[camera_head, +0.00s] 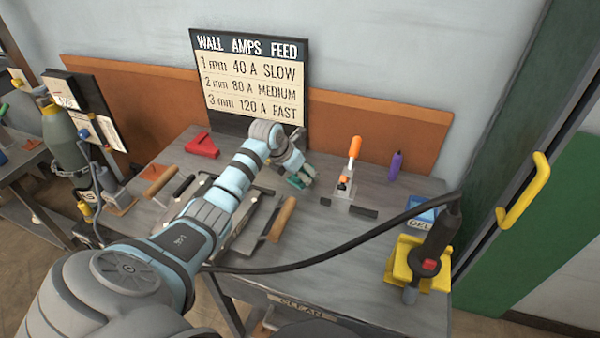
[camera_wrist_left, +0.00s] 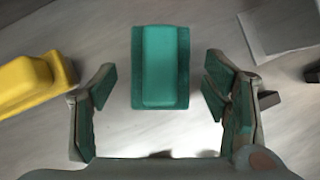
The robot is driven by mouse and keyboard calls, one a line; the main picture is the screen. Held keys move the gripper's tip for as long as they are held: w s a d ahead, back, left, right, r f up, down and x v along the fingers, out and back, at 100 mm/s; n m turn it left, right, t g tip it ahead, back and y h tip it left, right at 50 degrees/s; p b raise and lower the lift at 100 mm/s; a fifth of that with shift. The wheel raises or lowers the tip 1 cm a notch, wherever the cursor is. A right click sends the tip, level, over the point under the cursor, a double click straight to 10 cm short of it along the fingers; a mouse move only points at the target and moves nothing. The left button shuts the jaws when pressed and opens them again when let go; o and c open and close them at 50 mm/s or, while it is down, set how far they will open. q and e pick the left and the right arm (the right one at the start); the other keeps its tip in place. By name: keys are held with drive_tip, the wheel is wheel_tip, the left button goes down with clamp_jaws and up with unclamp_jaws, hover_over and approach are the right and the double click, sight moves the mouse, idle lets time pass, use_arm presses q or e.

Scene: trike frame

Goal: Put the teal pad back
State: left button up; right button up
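The teal pad (camera_wrist_left: 160,66) is a small block with a raised middle, lying on the grey table in the left wrist view. My left gripper (camera_wrist_left: 160,92) is open, with teal-lined fingers on either side of the pad's near end. Gaps show between both fingers and the pad. In the head view my left gripper (camera_head: 299,178) is low over the back middle of the table; I cannot tell the pad from the finger linings there. My right gripper is not in view.
A yellow object (camera_wrist_left: 32,83) lies left of the pad in the left wrist view. An orange-handled clamp (camera_head: 352,160) stands right of the gripper, with a purple bottle (camera_head: 396,165) beyond. A black cable (camera_head: 330,250) crosses the table front to a torch on a yellow holder (camera_head: 402,262).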

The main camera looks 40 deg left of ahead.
use_arm(q)
drive_tip(key=shift+s+r+p, duration=0.1)
drive_tip(key=shift+r+p, duration=0.2)
drive_tip(key=shift+r, duration=0.15)
drive_tip(key=p+v, duration=0.2)
drive_tip(key=v, duration=0.9)
drive_tip(key=shift+s+r, duration=0.15)
drive_tip(key=shift+r, duration=0.05)
